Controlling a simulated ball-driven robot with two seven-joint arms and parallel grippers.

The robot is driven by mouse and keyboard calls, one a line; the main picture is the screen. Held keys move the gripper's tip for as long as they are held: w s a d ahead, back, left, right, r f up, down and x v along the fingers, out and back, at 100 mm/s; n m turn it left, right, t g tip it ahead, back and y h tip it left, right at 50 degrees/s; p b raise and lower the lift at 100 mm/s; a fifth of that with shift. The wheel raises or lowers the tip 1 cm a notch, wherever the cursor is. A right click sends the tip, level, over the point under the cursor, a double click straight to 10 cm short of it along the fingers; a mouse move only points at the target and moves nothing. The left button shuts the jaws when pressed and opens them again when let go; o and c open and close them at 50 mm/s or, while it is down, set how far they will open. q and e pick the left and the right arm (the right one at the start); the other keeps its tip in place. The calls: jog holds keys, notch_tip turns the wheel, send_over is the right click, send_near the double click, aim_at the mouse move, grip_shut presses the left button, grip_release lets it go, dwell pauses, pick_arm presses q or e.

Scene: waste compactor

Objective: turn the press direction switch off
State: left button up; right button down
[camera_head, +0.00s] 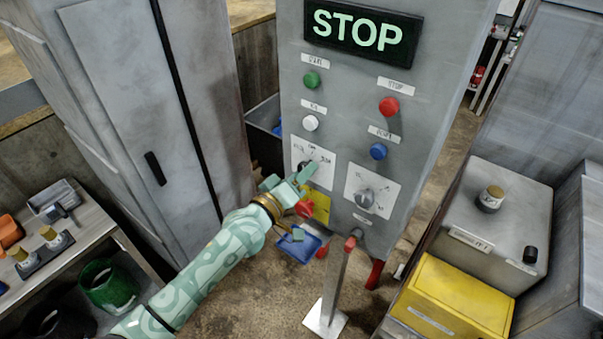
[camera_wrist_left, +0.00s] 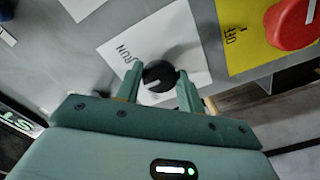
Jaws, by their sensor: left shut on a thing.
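The grey control cabinet (camera_head: 345,100) stands ahead, with buttons and rotary switches on its face. A black knob (camera_wrist_left: 158,75) sits on a white plate with a printed label that seems to read RUN. My left gripper (camera_head: 305,176) is at this plate (camera_head: 322,170), the left of two white switch plates in the head view. In the left wrist view the fingers of my left gripper (camera_wrist_left: 160,80) are shut on the black knob, one on each side. The knob is mostly hidden in the head view. A silver knob (camera_head: 365,198) sits on the right plate.
A lit STOP sign (camera_head: 362,33) is above green, white, red and blue buttons. A red switch (camera_wrist_left: 290,22) on a yellow plate is close to my left gripper. A metal post (camera_head: 335,280) stands before the cabinet. A yellow box (camera_head: 455,300) is at right.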

dwell(0.3)
pick_arm(q)
jog(key=o, duration=1)
jog(key=v, duration=1.6)
jog(key=shift+s+a, duration=0.1)
